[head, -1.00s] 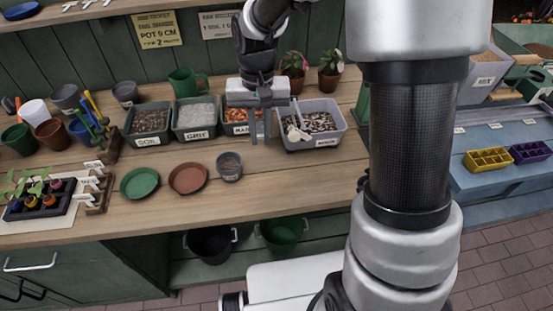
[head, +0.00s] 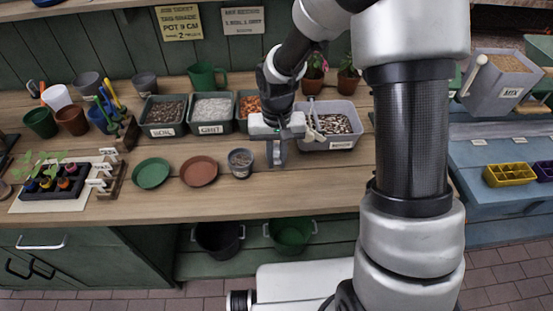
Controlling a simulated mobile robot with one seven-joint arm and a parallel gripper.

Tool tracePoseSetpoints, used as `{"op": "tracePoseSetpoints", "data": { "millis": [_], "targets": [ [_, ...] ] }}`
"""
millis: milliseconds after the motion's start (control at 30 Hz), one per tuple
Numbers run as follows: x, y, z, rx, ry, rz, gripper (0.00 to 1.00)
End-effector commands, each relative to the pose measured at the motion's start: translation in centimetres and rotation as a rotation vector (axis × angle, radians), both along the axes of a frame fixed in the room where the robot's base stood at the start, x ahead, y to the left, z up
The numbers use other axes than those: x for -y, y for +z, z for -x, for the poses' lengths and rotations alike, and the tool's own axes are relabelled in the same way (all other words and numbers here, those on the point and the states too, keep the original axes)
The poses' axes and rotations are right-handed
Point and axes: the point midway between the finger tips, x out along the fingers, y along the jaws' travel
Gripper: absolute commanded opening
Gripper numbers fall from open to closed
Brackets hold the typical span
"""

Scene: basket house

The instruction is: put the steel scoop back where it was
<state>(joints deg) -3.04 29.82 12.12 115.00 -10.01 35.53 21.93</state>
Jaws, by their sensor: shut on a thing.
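My gripper (head: 277,158) points down over the wooden bench, in front of the bins and right of the small grey pot. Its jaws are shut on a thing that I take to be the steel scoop. The scoop cannot be told apart from the grey fingers at this size. A pale scoop (head: 315,126) with an upright handle stands in the grey bin (head: 337,143) of dark and white pieces, just right of my gripper. Another pale-handled scoop (head: 478,72) leans in the mix bin (head: 497,93) at the right.
Soil (head: 163,131) and grit (head: 212,127) bins stand left of an orange-filled bin (head: 243,117), partly behind my arm. Green (head: 151,173) and terracotta (head: 199,171) saucers and the small grey pot (head: 241,163) lie in front. The bench front is clear below my gripper.

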Motion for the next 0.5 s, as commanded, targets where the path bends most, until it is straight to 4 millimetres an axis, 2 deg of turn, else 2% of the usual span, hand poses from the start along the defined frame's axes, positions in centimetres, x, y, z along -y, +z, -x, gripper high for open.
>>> {"op": "tracePoseSetpoints", "data": {
  "millis": [367,400,500],
  "targets": [
    [0.01,-0.75,-0.04,0.001,0.000,0.000,0.00],
    [0.01,-0.66,-0.04,0.001,0.000,0.000,0.18],
    [0.01,-0.61,-0.03,0.001,0.000,0.000,0.33]
  ]
}}
